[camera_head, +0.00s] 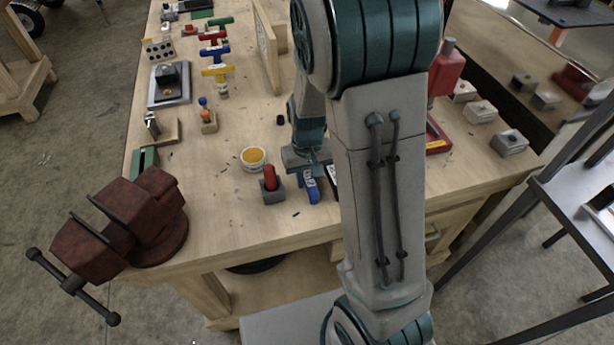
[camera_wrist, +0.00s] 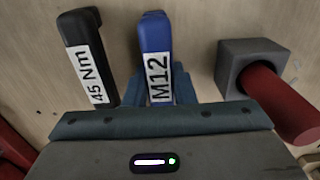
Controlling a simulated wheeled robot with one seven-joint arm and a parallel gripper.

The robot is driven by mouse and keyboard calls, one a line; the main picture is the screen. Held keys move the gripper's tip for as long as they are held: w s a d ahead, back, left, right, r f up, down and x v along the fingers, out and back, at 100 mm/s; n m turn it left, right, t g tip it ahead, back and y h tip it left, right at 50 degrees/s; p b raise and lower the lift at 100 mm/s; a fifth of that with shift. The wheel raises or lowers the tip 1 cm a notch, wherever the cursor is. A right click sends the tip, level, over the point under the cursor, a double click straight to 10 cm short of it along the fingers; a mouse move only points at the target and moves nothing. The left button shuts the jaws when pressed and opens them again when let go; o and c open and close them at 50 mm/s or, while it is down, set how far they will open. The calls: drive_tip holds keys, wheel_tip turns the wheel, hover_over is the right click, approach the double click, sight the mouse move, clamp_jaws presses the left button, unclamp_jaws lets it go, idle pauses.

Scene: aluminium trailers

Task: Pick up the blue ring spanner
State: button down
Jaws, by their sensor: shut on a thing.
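The blue ring spanner, labelled M12, is near the front of the wooden workbench in the head view (camera_head: 311,190). In the wrist view its blue end (camera_wrist: 155,35) points up the picture, between my fingers. My gripper (camera_head: 308,172) is low over the bench and shut on the blue spanner; its fingers also show in the wrist view (camera_wrist: 160,88), one on each side of it. The spanner's far end is hidden under my gripper body. I cannot tell whether it still touches the bench.
A black tool marked 45 Nm (camera_wrist: 82,28) lies close left of the spanner in the wrist view. A grey block with a red handle (camera_head: 271,185) stands on the other side. A tin of orange stuff (camera_head: 254,158) and a rusty vise (camera_head: 130,225) are on the workbench (camera_head: 225,235).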

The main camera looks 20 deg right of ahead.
drive_tip(key=shift+r, duration=0.1)
wheel_tip(320, 180, up, 10)
drive_tip(key=shift+f, duration=0.1)
idle(0.4)
idle(0.4)
